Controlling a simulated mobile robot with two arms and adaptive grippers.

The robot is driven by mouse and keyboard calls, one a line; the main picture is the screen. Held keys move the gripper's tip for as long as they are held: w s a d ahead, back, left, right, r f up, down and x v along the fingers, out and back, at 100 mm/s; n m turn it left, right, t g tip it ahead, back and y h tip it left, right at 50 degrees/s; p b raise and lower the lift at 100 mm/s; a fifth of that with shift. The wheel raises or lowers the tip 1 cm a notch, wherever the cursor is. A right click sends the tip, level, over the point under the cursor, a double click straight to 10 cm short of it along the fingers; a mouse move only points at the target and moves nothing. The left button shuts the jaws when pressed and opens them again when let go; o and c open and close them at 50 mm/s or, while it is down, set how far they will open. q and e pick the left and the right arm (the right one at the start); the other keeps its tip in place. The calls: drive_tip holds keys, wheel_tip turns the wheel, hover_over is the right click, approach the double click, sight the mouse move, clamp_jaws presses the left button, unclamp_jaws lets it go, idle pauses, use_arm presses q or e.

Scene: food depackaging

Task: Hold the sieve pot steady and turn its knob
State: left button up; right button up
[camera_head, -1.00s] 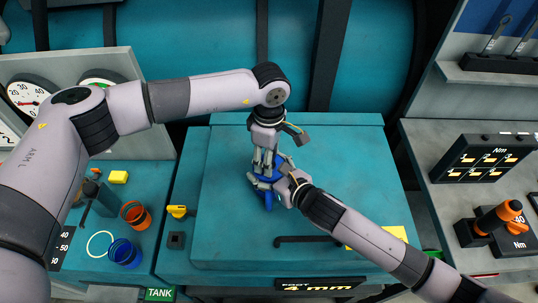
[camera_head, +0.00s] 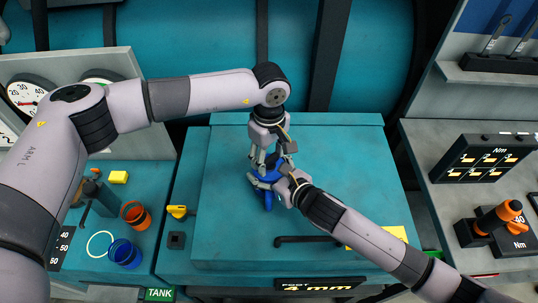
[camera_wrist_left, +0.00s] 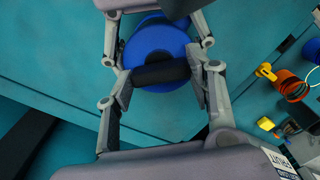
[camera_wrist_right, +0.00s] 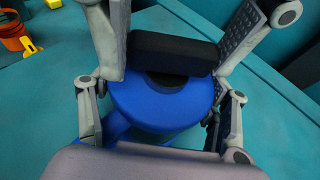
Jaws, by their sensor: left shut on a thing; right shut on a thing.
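The sieve pot (camera_head: 268,200) is blue and stands on the teal bench top in the head view, mostly covered by my grippers. Its round body shows in the left wrist view (camera_wrist_left: 165,40) and the right wrist view (camera_wrist_right: 160,105). Its black bar-shaped knob (camera_wrist_left: 160,73) lies across the top and also shows in the right wrist view (camera_wrist_right: 172,52). My left gripper (camera_head: 270,163) comes down from above and is shut on the two ends of the knob. My right gripper (camera_head: 274,183) comes from the lower right and is shut around the blue body.
A black bar handle (camera_head: 308,239) and a yellow block (camera_head: 392,233) are on the front of the bench. A yellow item (camera_head: 177,211) lies at its left edge. Most of the bench top is free.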

sight(269, 158)
use_arm(q)
drive_tip(key=shift+d, duration=0.1)
use_arm(e)
drive_tip(key=shift+s+d+f, duration=0.1)
drive_tip(key=shift+s+f, duration=0.1)
drive_tip(key=shift+f, duration=0.3)
use_arm(q)
drive_tip(key=o, duration=0.9)
drive_tip(key=shift+r, duration=0.1)
wheel_tip(269, 158, up, 12)
drive_tip(key=shift+s+f, duration=0.1)
drive_tip(key=shift+s, duration=0.05)
use_arm(e)
drive_tip(key=o, duration=1.4)
drive_tip(key=shift+r, duration=0.1)
drive_tip(key=shift+o, duration=0.8)
drive_tip(key=shift+w+r, duration=0.1)
drive_tip(key=shift+w, duration=0.1)
drive_tip(key=shift+r, duration=0.1)
